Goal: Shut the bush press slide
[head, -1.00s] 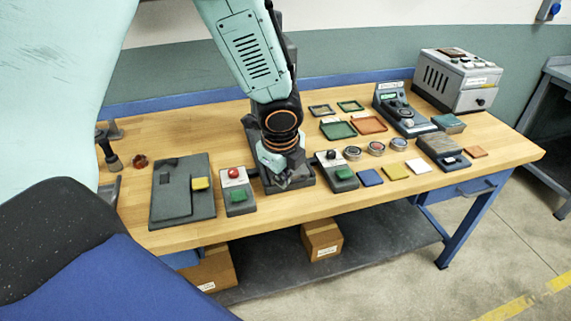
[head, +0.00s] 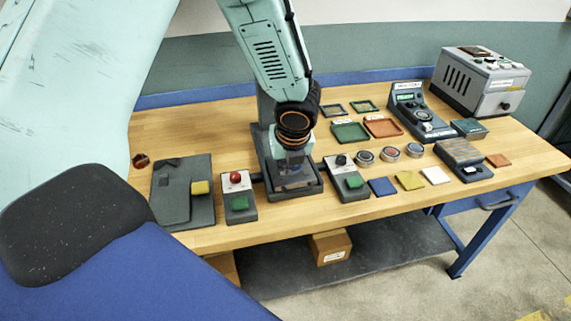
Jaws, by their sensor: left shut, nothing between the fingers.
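The bush press appears to be the dark machine at mid-table, with a column (head: 265,108) and a low tray-like base (head: 312,190). My left gripper (head: 293,182) is shut and empty, pointing down over this base, with the arm in front of the column. The gripper and arm hide most of the press, so I cannot make out its slide or how far open it stands. A control box with a red knob and green block (head: 239,203) is left of the base. A box with a black knob and green block (head: 353,182) is right of it. My right gripper is not in view.
A dark plate with a yellow block (head: 200,187) lies at the left. Bare wood (head: 200,130) shows at the back left.

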